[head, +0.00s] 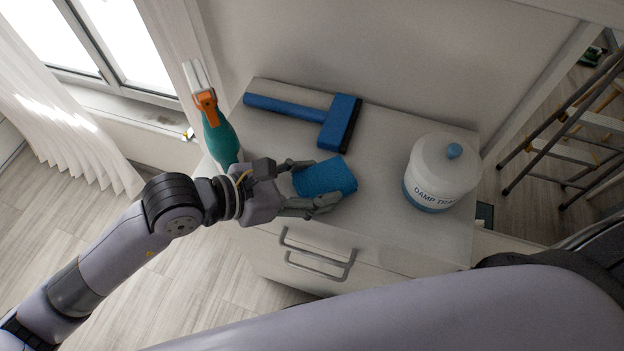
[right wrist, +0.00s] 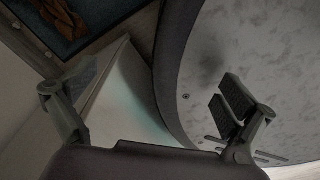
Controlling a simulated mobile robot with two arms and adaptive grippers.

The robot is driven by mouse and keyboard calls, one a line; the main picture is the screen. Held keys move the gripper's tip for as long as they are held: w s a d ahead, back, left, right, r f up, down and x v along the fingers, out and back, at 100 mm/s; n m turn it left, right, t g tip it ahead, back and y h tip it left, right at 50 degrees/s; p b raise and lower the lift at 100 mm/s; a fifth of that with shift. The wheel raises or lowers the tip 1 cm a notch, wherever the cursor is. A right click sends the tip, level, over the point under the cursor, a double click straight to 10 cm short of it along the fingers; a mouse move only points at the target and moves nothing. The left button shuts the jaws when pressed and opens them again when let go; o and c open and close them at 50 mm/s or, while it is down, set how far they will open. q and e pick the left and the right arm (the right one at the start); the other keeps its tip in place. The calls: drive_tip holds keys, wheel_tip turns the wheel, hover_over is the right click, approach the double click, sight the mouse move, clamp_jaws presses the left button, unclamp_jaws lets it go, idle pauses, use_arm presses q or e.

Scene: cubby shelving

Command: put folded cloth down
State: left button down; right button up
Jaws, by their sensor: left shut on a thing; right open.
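The folded cloth (head: 328,177) is a small blue block shape over the front middle of the white cabinet top (head: 383,217). My left gripper (head: 320,184) is shut on it, one finger on the far side and one on the near side. The cloth is very close to the top; I cannot tell whether it touches. My right gripper (right wrist: 140,95) is open, with nothing between its fingers in the right wrist view. It is hidden in the head view.
A teal spray bottle (head: 220,138) stands at the left. A white lidded canister (head: 440,172), partly readable as "DAMP", stands at the right. Drawer handles (head: 318,258) stick out in front. Some top is free before the canister.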

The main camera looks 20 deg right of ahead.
use_arm(q)
drive_tip(key=shift+f, duration=0.1)
drive_tip(key=shift+a+f+b, duration=0.1)
drive_tip(key=shift+f+b, duration=0.35)
drive_tip(key=shift+b, duration=0.1)
drive_tip(key=c, duration=1)
unclamp_jaws()
drive_tip(key=shift+s, duration=0.1)
drive_tip(key=o, duration=0.4)
drive_tip(key=shift+f, duration=0.2)
drive_tip(key=shift+r, duration=0.1)
